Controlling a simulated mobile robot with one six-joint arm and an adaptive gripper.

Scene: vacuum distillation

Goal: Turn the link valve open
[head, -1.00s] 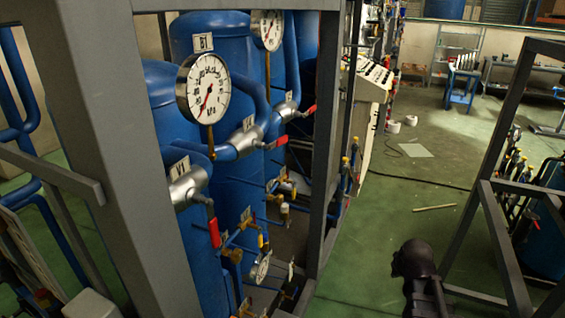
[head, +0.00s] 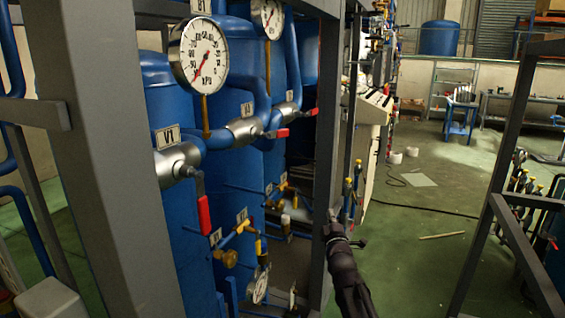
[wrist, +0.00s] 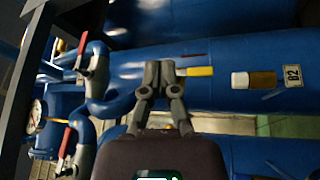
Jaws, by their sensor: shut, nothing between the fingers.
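Blue pipes on the tank rack carry several grey valves with red lever handles. The front valve (head: 177,166), with a V1 tag, has its red handle hanging down. The middle valve (head: 245,130) has its handle pointing right, roughly along the pipe. A farther valve (head: 288,108) also has its handle pointing right. I cannot read which tag marks the link valve. My gripper (head: 333,214) is right of the valves, near the rack post, touching none of them. In the wrist view my gripper (wrist: 159,68) is shut and empty, with two red-handled valves (wrist: 97,60) (wrist: 82,135) to its left.
A grey front post (head: 90,150) and a second upright (head: 328,130) frame the valves. Round gauges (head: 198,52) stand above the pipes. Small brass and yellow fittings (head: 240,228) sit lower down.

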